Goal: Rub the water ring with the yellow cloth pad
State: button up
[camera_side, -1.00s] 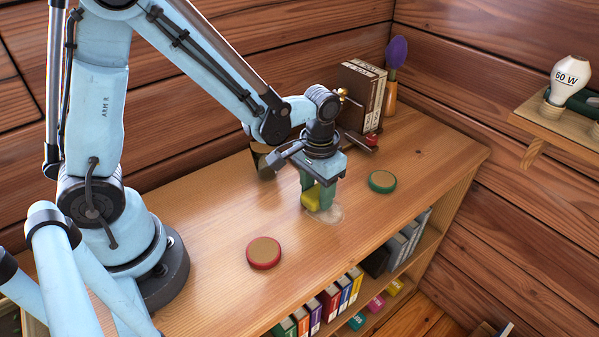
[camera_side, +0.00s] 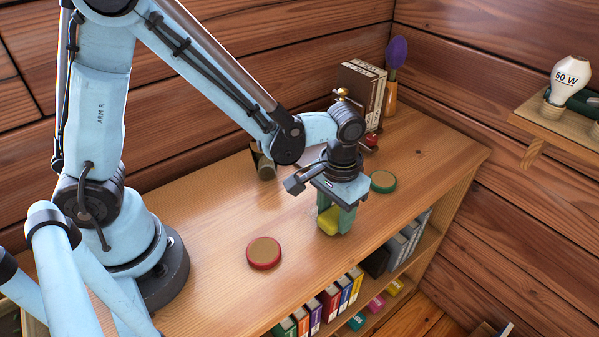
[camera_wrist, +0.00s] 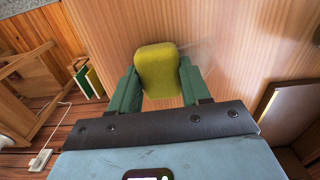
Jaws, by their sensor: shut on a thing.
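The yellow cloth pad (camera_side: 327,221) is held between the green fingers of my gripper (camera_side: 339,217), low at the wooden top near its front edge. In the wrist view the pad (camera_wrist: 157,66) sits between both fingertips of my gripper (camera_wrist: 155,88). The pad appears to touch the wood, though its underside is hidden. The water ring shows in the wrist view as a faint pale mark (camera_wrist: 203,50) just right of the pad.
A green-rimmed disc (camera_side: 383,181) lies behind and right of my gripper; a red-rimmed disc (camera_side: 264,253) lies front left. Dark books (camera_side: 361,92) and an orange holder (camera_side: 390,98) stand at the back. The wooden top (camera_side: 205,235) is clear at left.

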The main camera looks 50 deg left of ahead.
aim_at(313, 205)
jog(key=a, duration=0.5)
jog(key=shift+a, duration=0.65)
jog(key=shift+d+r, duration=0.1)
jog(key=shift+d, duration=2.25)
jog(key=shift+d+f, duration=0.25)
jog(key=shift+d, duration=0.1)
jog(key=shift+d+r, duration=0.2)
jog(key=shift+d, duration=0.25)
jog(key=shift+d+r, duration=0.2)
jog(key=shift+d, duration=0.25)
jog(key=shift+r, duration=3.7)
